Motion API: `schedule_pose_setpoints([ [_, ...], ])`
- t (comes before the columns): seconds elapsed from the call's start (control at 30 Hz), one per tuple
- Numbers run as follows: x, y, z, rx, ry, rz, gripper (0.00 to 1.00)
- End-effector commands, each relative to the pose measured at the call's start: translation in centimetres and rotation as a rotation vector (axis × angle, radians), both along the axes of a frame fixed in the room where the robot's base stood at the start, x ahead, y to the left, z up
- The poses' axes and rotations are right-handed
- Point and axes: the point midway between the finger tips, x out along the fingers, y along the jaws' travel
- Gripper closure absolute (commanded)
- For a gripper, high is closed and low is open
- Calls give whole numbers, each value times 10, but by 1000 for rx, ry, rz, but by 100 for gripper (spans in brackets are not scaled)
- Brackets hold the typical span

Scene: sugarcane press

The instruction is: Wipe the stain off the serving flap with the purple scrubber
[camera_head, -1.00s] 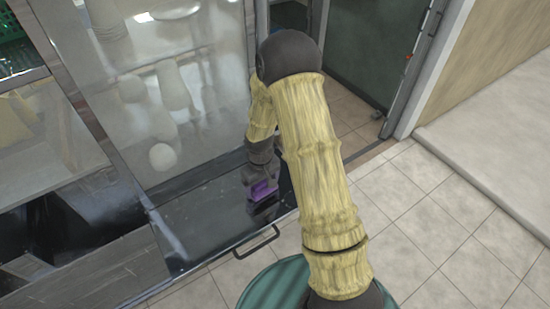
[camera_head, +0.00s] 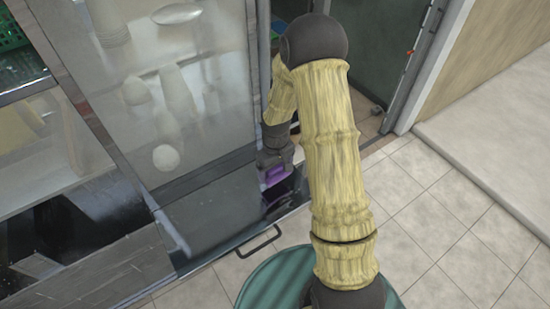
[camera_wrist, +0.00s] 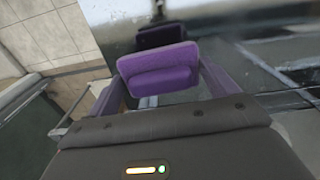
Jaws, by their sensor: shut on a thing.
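The purple scrubber (camera_wrist: 158,66) is held between the fingers of my gripper (camera_wrist: 160,82), which is shut on it. In the head view the scrubber (camera_head: 274,176) is small and partly hidden by my gripper (camera_head: 276,166). It is over the right end of the dark, glossy serving flap (camera_head: 212,208). A dark reflection shows just beyond the scrubber in the wrist view; whether the scrubber touches the flap I cannot tell. Pale streaks and reflections lie on the flap's left part, and I cannot make out the stain for certain.
A black bar handle (camera_head: 260,241) sticks out from the flap's front edge. A glass pane (camera_head: 185,110) stands behind the flap, with pale shapes showing in it. A round green top (camera_head: 275,282) is in front, below my arm. Tiled floor (camera_head: 440,215) is open at the right.

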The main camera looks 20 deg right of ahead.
Motion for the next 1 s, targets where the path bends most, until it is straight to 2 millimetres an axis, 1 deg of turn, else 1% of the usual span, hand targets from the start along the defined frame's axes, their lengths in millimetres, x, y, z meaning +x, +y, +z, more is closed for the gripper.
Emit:
schedule_pose_setpoints([
  [0.03, 0, 0, 9, 0, -1, 0, 36],
  [0.2, 0, 0, 23, 0, 1, 1, 36],
  [0.3, 0, 1, 28, 0, 1, 2, 36],
  [1.0, 0, 2, 29, 0, 1, 3, 36],
])
